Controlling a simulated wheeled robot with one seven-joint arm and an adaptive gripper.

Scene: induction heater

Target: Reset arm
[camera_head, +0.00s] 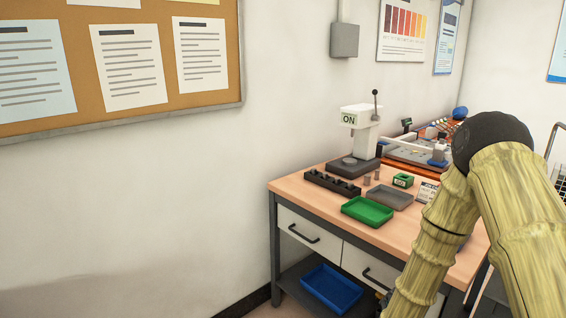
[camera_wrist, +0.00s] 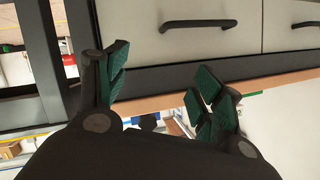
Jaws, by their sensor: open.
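My gripper (camera_wrist: 163,66) shows in the wrist view, open, with green-padded fingers spread apart and nothing between them. Behind the fingers are the pale drawer fronts of the workbench, seen upside down. In the head view, my jointed arm, with a bamboo-like surface, fills the right side and hangs in front of the workbench (camera_head: 325,215). The gripper end is not clearly visible there. A white heater (camera_head: 362,120) with a green ON sign and a black lever stands upright at the back of the bench.
A green tray (camera_head: 367,211), a grey tray (camera_head: 390,197) and a black rack (camera_head: 332,184) lie on the bench. A blue bin (camera_head: 330,288) sits on the lower shelf. Cluttered equipment (camera_head: 412,150) fills the far bench end. The floor left of the bench looks clear.

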